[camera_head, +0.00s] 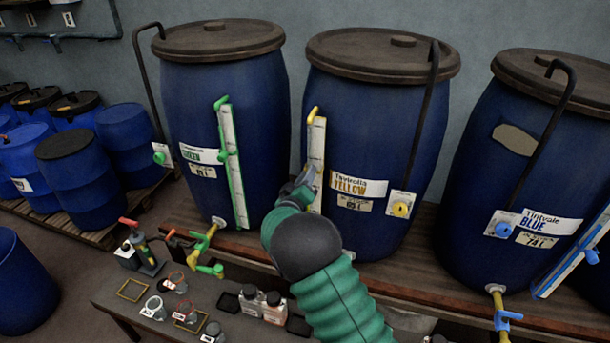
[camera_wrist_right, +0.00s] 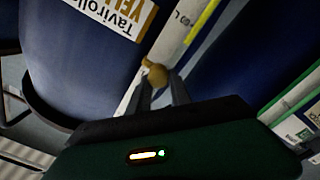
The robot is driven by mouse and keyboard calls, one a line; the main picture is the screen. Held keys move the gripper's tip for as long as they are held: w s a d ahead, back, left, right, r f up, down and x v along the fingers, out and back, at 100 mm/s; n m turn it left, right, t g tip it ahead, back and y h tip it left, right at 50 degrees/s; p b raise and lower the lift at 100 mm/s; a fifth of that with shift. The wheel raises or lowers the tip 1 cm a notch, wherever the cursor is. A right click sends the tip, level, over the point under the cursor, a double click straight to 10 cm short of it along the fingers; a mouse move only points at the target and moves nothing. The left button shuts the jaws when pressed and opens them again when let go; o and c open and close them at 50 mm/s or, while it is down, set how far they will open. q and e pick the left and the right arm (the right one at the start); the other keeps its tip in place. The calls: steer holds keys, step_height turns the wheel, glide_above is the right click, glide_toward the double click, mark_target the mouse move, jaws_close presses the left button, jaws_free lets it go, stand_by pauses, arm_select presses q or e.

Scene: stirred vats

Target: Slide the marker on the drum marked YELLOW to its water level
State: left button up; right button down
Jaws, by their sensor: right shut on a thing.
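The blue drum marked YELLOW (camera_head: 375,115) stands in the middle of the head view, its label (camera_head: 358,188) right of a pale upright gauge strip (camera_head: 317,140) with a yellow top fitting. My right gripper (camera_head: 306,178) reaches the strip and covers part of it. In the right wrist view my right gripper (camera_wrist_right: 159,84) is shut on a yellow-brown marker knob (camera_wrist_right: 155,73) beside the strip (camera_wrist_right: 176,30). The drum's label (camera_wrist_right: 115,14) shows there too. In the head view the marker is hidden behind my gripper. My left gripper is not in view.
The drum marked GREEN (camera_head: 225,100) stands at left and the drum marked BLUE (camera_head: 530,150) at right, on the same wooden platform (camera_head: 400,270). A low bench (camera_head: 110,298) in front holds jars and bottles. Smaller blue drums (camera_head: 75,170) stand at far left.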

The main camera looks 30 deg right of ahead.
steer(key=f, duration=0.2)
steer(key=f+b, duration=0.1)
steer(key=f, duration=0.1)
steer(key=d+f+b, duration=0.1)
steer(key=shift+s+f, duration=0.15)
steer(key=shift+f, duration=0.25)
steer(key=c, duration=1.2)
jaws_free()
steer(key=shift+s, duration=0.1)
steer(key=shift+d, duration=0.1)
steer(key=shift+a, duration=0.2)
